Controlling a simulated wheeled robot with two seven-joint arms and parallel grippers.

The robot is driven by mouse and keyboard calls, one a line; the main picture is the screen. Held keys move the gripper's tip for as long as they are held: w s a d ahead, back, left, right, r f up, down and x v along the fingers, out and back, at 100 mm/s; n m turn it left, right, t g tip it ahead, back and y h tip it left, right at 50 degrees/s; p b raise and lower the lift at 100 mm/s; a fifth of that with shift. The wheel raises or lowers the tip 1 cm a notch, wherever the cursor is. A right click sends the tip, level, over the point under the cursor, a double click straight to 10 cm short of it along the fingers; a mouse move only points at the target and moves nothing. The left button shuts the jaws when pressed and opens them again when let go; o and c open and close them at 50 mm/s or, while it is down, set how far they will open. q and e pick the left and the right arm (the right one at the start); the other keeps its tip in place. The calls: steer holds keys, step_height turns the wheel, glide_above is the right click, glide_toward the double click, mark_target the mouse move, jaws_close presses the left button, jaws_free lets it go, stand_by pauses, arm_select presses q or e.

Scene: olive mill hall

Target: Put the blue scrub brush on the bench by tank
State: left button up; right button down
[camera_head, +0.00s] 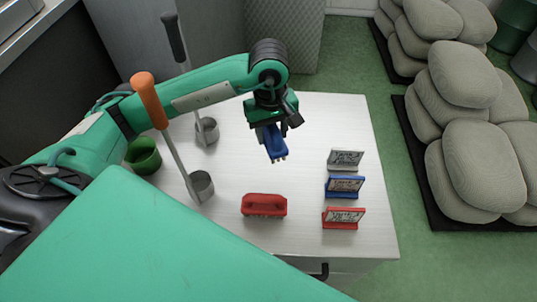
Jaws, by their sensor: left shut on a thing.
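The blue scrub brush (273,146) is in my left gripper (272,122), which is shut on it and holds it above the middle of the white bench (290,120). Its bristle side points down. A red scrub brush (264,205) lies on the bench near the front edge. Three small signs stand in a row at the right of the bench: a grey one (345,159), a blue one (344,186) and a red one (343,218). Their writing is too small to read. My right gripper is not in view.
Filled sacks (466,74) lie on dark pallets to the right. Green floor is clear between.

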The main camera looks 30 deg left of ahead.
arm_select(q)
step_height(320, 180, down, 9)
steer(key=shift+p, duration=1.1)
step_height(320, 180, down, 4)
steer(key=shift+r+p, duration=0.2)
steer(key=shift+p, duration=0.45)
steer(key=shift+f, duration=0.3)
steer(key=o, duration=1)
steer(key=shift+o, duration=0.2)
